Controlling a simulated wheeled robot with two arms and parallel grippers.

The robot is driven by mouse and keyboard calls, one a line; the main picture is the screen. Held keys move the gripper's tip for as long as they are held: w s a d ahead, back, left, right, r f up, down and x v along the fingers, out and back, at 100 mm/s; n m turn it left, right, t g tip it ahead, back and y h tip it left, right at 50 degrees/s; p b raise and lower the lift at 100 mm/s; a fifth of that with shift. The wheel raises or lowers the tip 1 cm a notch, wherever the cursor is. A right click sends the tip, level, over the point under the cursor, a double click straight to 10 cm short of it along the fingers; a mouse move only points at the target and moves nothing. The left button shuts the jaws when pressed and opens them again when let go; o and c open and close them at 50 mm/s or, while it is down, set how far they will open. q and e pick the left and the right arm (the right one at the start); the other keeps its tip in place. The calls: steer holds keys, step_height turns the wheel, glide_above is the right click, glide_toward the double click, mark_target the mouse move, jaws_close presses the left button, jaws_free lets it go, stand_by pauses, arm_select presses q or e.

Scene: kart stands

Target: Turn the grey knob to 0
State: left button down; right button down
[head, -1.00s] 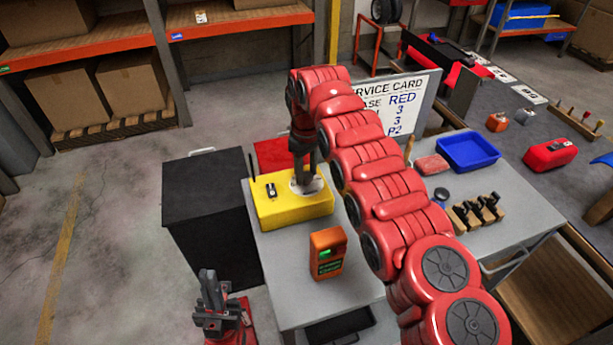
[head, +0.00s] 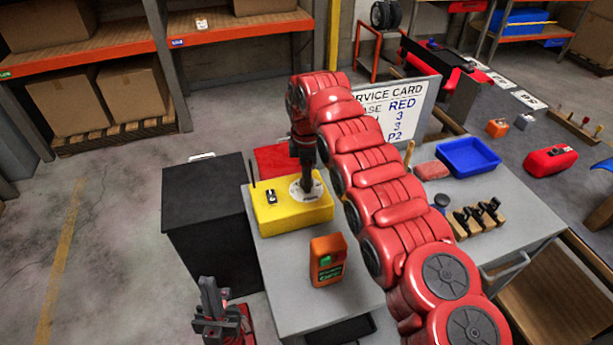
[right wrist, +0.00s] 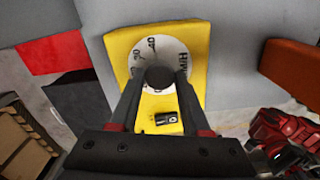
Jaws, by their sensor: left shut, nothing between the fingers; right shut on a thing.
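The grey knob (right wrist: 160,77) is a dark round cap in the middle of a white dial (right wrist: 179,50) with printed numbers, on a yellow box (right wrist: 198,32). In the right wrist view my right gripper (right wrist: 159,84) has its fingers on both sides of the knob and is shut on it. In the head view the right gripper (head: 307,187) reaches down onto the dial (head: 296,190) on the yellow box (head: 290,218), and the knob is hidden behind it. The knob's pointer cannot be made out. My left gripper (head: 209,290) is shut and empty, low beside the table.
A black switch (head: 271,194) sits on the yellow box. A black cabinet (head: 205,205) is at left, a red mat (head: 277,158) behind. A service card (head: 405,105) and blue tray (head: 468,157) are beyond my right arm.

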steer(key=shift+n, duration=1.1)
steer(key=shift+c, duration=1.8)
jaws_free()
step_height(320, 180, up, 3)
steer(key=shift+r, duration=0.1)
step_height(320, 180, up, 14)
steer(key=p, duration=1.3)
